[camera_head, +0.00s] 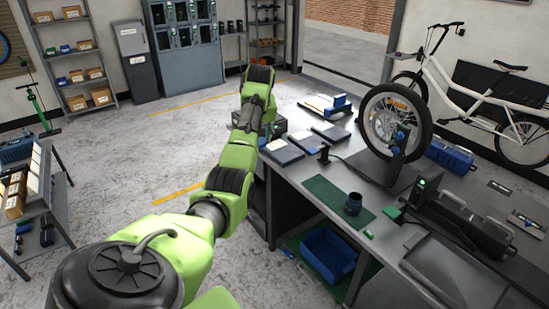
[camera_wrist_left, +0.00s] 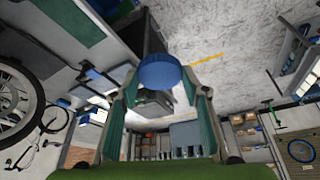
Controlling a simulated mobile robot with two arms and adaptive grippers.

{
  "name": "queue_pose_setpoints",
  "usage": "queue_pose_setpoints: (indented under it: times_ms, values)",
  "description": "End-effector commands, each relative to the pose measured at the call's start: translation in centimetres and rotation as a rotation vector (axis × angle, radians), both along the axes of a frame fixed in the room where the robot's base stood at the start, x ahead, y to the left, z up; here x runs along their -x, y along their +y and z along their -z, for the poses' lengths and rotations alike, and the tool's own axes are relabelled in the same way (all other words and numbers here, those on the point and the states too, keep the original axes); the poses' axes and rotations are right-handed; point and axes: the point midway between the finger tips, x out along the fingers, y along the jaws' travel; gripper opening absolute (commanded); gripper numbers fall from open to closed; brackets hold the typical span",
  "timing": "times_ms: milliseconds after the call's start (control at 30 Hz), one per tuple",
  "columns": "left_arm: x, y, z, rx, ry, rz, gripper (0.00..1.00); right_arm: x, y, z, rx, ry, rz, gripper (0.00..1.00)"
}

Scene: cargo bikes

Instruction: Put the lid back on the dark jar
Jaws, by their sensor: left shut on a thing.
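The dark jar (camera_head: 353,203) stands upright on a green mat (camera_head: 322,190) on the workbench, and its rim faces up with no lid seen on it. A round blue lid (camera_wrist_left: 159,71) is between the fingertips of my left gripper (camera_wrist_left: 161,80) in the left wrist view. The gripper is shut on it and holds it up, clear of the bench. In the head view my left arm reaches forward beside the bench's far left end, well away from the jar. I cannot make out the left fingers or the lid there. My right gripper is in neither view.
A bike wheel (camera_head: 396,122) stands on the bench behind the jar. A small green block (camera_head: 392,213) and a black case (camera_head: 462,225) lie right of it. Flat dark trays (camera_head: 281,152) lie at the bench's far left. A blue bin (camera_head: 329,252) sits below.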

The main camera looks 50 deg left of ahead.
Motion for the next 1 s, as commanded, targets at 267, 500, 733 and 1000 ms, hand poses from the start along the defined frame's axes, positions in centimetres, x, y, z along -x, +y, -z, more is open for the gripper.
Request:
queue_pose_setpoints:
  times_ms: [267,500,733,1000]
  values:
    - [0.6,-1.4,2.2,-0.006,0.010,-0.038,0.35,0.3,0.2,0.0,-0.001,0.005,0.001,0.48]
    - [-0.1,-10.3,7.2,-0.005,0.008,-0.075,0.35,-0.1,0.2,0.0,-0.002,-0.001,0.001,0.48]
    - [0.7,-24.7,9.2,-0.003,0.000,-0.055,0.35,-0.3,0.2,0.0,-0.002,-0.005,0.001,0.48]
    - [4.0,-39.2,1.7,-0.009,-0.011,0.296,0.35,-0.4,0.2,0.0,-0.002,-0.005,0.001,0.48]
